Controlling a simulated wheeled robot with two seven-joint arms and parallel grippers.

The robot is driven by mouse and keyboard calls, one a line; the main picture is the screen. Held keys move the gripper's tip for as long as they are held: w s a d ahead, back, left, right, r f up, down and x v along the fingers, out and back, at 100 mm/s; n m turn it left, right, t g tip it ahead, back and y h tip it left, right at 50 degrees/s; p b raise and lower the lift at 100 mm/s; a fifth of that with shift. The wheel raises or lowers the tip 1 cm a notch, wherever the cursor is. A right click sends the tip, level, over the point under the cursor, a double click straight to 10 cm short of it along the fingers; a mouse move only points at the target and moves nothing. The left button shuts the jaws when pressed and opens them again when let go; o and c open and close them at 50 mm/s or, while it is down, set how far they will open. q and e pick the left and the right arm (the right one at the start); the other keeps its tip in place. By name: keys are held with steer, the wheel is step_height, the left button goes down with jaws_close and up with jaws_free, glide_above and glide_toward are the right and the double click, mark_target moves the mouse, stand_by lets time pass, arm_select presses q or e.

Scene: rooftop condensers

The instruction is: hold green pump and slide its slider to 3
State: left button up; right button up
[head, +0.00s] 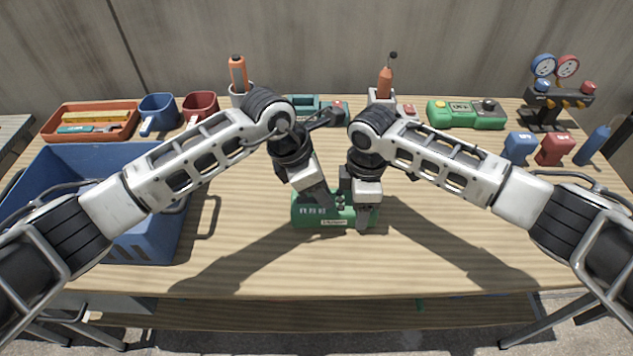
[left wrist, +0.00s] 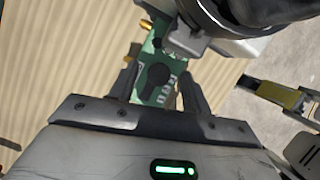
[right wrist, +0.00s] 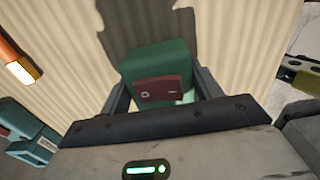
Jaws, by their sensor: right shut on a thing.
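The green pump (head: 302,217) lies on the table at front centre, with white markings on its top and a pale label on its front side. My right gripper (head: 363,215) is shut on the pump's right end; in the right wrist view its fingers flank the green body (right wrist: 160,60), which has a dark red panel. My left gripper (head: 324,199) is over the pump's top, fingers apart. In the left wrist view the pump's face (left wrist: 153,97) shows between those fingers, with a dark rounded shape on it. The slider's setting cannot be read.
A blue crate (head: 150,245) stands at left. An orange tray (head: 75,135), blue mug (head: 158,110) and red mug (head: 200,105) line the back left. A green meter (head: 467,114) and gauge manifold (head: 545,97) stand at back right. The front right table is clear.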

arm_select(q)
steer(key=v, duration=1.2)
steer(key=shift+w, duration=0.1)
arm_select(e)
steer(key=o, duration=1.7)
steer(key=shift+o, duration=0.2)
step_height(320, 180, up, 5)
steer(key=p, duration=0.5)
steer(key=shift+p, duration=0.35)
steer(key=shift+r, duration=0.3)
arm_select(q)
steer(key=shift+r, duration=2.75)
arm_select(e)
steer(key=shift+r, duration=1.7)
steer(key=shift+s, duration=0.1)
